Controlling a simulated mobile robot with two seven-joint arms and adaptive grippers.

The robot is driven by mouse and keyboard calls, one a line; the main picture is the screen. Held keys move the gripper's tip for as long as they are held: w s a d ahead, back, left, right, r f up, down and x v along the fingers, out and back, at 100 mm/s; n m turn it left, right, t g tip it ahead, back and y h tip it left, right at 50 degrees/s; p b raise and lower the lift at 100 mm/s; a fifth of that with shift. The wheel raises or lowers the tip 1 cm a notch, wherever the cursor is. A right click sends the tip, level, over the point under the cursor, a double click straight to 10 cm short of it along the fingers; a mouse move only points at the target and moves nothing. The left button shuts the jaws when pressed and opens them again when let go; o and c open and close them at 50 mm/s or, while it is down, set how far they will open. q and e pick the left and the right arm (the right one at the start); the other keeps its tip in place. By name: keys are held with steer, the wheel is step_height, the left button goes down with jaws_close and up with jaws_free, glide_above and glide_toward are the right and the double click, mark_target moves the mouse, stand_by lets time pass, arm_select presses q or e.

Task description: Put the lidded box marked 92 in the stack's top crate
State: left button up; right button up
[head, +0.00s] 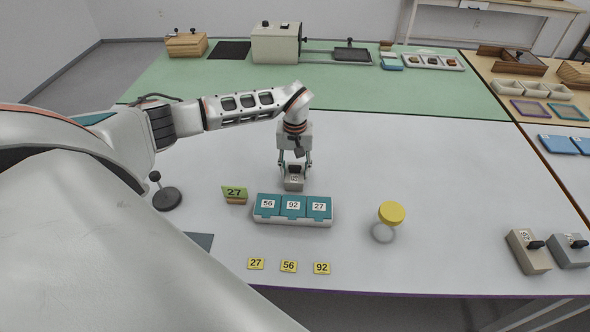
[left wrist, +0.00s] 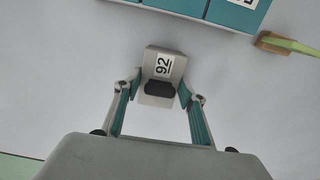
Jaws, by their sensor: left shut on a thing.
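The lidded box marked 92 (head: 293,183) is small and grey, with a dark knob on its lid. My left gripper (head: 295,168) points down and is shut on this box, one finger on each side. The box is just behind the teal-topped tray; whether it touches the table I cannot tell. Wooden crates (head: 575,73) show at the far right edge, partly cut off; I cannot tell whether they are the stack. My right gripper is not in view.
A tray (head: 292,222) with teal panels marked 56, 92 and 27 stands in front of the box. A green 27 sign (head: 235,193) and a yellow-topped jar (head: 391,214) flank it. Two grey knobbed boxes (head: 529,254) sit at right.

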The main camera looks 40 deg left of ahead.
arm_select(q)
steer(key=o, duration=1.2)
steer(key=shift+c, duration=0.2)
